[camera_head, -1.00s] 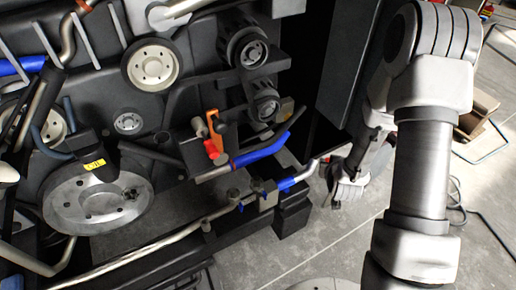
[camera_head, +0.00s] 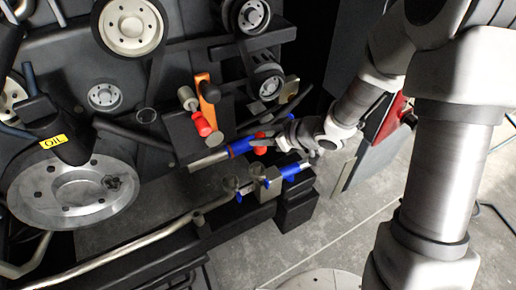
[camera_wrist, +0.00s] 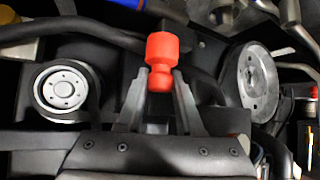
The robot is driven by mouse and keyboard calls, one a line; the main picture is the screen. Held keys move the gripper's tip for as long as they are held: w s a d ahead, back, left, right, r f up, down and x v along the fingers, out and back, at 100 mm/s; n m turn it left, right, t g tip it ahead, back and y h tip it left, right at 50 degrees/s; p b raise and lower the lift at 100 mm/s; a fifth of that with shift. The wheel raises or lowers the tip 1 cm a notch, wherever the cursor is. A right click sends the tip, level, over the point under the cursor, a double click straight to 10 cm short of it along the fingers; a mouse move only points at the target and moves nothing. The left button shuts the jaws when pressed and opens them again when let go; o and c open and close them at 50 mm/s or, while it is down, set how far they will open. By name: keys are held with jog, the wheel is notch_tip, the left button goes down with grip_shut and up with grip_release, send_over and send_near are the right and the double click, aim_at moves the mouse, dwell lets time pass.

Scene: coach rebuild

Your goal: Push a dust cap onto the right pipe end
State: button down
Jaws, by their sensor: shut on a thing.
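My gripper (camera_head: 270,145) is shut on a red dust cap (camera_head: 261,150). In the wrist view the held cap (camera_wrist: 162,50) sits between the two fingertips, its wide end pointing away from my gripper (camera_wrist: 160,82). In the head view the cap is close to an upper pipe with a blue sleeve (camera_head: 241,147); I cannot tell whether they touch. A lower pale pipe (camera_head: 150,236) has a blue-sleeved right end (camera_head: 292,170), just below and right of my gripper. Which is the right pipe end is unclear. Another red cap (camera_head: 203,125) is on the block at left.
An orange-handled part (camera_head: 207,88) stands behind the other red cap. Pulleys (camera_head: 131,26) and a large disc (camera_head: 72,192) fill the engine face. A dark block (camera_head: 296,205) is below the lower pipe's end. Open floor (camera_head: 330,235) lies at lower right.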

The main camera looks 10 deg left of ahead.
aim_at(258, 154)
jog(key=shift+s+a+f+n+g+y+b, duration=0.3)
jog(key=shift+s+a+f+n+g+b, duration=0.15)
jog(key=shift+s+n+g, duration=0.2)
notch_tip(258, 154, down, 4)
jog(key=b, duration=0.5)
jog(key=shift+f, duration=0.2)
jog(key=shift+d+f, duration=0.1)
jog(key=shift+f, duration=0.15)
dwell(0.4)
jog(key=shift+f, duration=0.3)
jog(key=shift+f, duration=0.15)
jog(key=shift+f+b, duration=0.3)
jog(key=shift+f, duration=0.2)
jog(key=shift+f, duration=0.1)
dwell(0.5)
jog(key=shift+f, duration=0.5)
jog(key=shift+f+b, duration=0.55)
